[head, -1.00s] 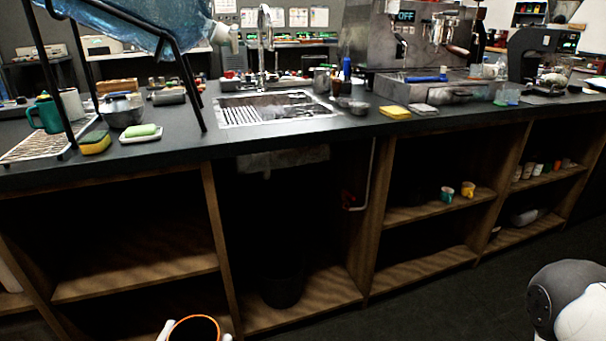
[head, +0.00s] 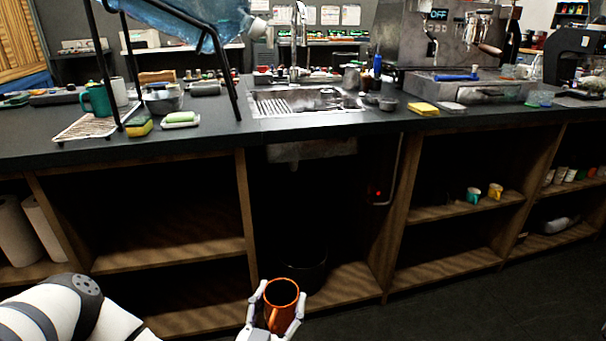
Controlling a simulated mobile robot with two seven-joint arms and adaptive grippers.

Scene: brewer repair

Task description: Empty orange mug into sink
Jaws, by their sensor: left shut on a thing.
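My left gripper (head: 275,312) is at the bottom middle of the head view, shut on the orange mug (head: 276,318). The mug is upright with its dark open mouth facing up; I cannot tell what is inside it. Both are below counter height, in front of the open shelves. The metal sink (head: 300,103) is set into the dark counter above and beyond the mug, with a ribbed draining part at its left and a tall faucet (head: 299,40) behind it. My right gripper is not in view.
A black stand (head: 228,75) holding a blue water bottle (head: 190,18) stands left of the sink. A green soap bar (head: 180,117) and a sponge (head: 138,126) lie near it. Small cups (head: 386,103) and a yellow cloth (head: 423,108) are right of the sink. The sink's front counter edge is clear.

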